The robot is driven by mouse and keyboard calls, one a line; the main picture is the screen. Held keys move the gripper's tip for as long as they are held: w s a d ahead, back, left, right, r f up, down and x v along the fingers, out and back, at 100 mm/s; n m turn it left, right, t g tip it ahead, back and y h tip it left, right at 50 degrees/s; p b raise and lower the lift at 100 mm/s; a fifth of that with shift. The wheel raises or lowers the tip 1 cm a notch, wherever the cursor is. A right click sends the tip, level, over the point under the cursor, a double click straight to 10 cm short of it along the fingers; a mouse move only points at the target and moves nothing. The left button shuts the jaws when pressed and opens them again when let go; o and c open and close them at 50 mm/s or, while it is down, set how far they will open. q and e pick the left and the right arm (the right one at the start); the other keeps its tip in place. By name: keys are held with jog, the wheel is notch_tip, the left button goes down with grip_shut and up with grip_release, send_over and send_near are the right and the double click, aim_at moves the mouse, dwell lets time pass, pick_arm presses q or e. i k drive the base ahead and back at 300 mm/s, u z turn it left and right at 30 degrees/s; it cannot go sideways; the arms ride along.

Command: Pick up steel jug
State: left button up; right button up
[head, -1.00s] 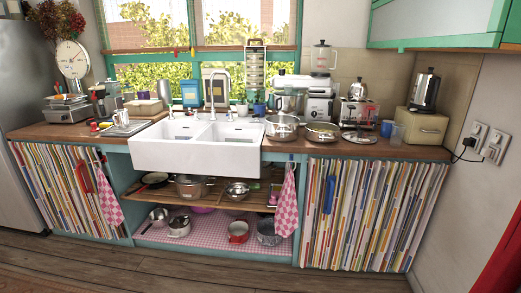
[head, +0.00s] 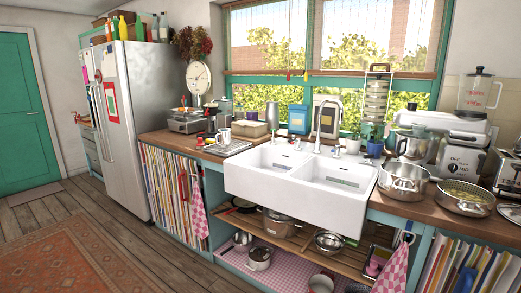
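I cannot tell for certain which vessel is the steel jug. A tall, plain steel vessel (head: 272,116) stands upright on the counter behind the sink, near the window. A small steel cup-like vessel (head: 225,136) stands on the drainboard left of the sink. A shiny steel vessel with a handle (head: 412,147) stands at the right, behind a steel pot (head: 403,180) and partly hidden by it. Neither of my grippers is in view.
A white double sink (head: 290,190) juts from the wooden counter. Below, an open shelf (head: 290,240) holds several pans. A fridge (head: 135,130) and a green door (head: 28,110) are at the left. The wooden floor (head: 150,270) and red rug (head: 70,262) in front are clear.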

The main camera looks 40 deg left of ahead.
aim_at(225, 135)
jog(key=u, duration=2.05)
jog(key=i, duration=2.7)
